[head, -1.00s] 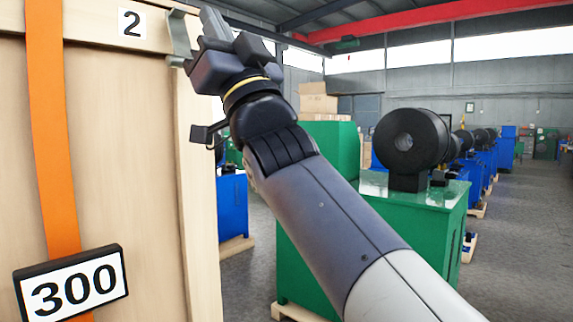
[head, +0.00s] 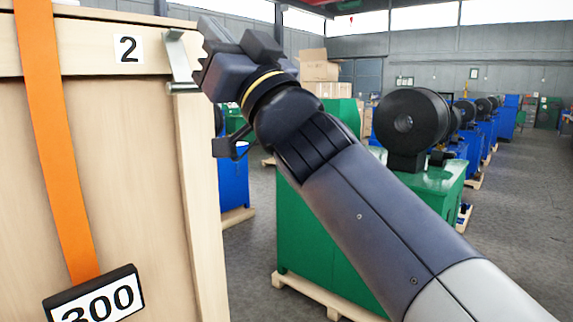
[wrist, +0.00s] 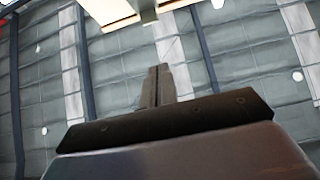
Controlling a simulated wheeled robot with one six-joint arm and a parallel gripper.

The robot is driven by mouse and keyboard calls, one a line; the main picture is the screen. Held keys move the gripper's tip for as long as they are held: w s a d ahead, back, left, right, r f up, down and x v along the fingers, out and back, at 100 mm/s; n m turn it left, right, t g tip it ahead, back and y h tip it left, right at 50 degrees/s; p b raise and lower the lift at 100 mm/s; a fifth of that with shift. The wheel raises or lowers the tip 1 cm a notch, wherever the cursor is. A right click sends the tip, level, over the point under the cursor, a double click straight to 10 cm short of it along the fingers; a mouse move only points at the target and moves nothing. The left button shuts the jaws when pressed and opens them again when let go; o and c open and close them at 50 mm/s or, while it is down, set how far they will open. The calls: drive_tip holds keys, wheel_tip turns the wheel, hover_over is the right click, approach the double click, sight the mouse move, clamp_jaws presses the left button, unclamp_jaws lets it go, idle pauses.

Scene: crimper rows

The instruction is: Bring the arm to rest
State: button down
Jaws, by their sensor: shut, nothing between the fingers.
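My gripper (head: 207,58) is at the upper left of the head view, at the end of my raised arm, beside the top right corner of a wooden crate. Its fingers overlap a metal bracket on the crate in the picture; I cannot tell whether they touch. In the wrist view the fingers (wrist: 157,86) are together and empty, pointing up toward the grey ceiling or wall panels.
The wooden crate (head: 140,170) with an orange strap (head: 58,150), a "2" label and a "300" plate fills the left. The metal bracket (head: 181,66) sticks out at its top corner. Green and blue machines (head: 412,125) stand in a row at right. Grey floor (head: 510,220) lies open beyond.

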drive_tip(key=shift+r+g+h+p, duration=0.4)
drive_tip(key=shift+r+p, duration=0.45)
drive_tip(key=shift+p, duration=1.25)
drive_tip(key=shift+r+p, duration=0.1)
drive_tip(key=shift+p, duration=0.65)
drive_tip(key=shift+h+p, duration=0.3)
drive_tip(key=shift+p, duration=0.2)
drive_tip(key=shift+d, duration=0.15)
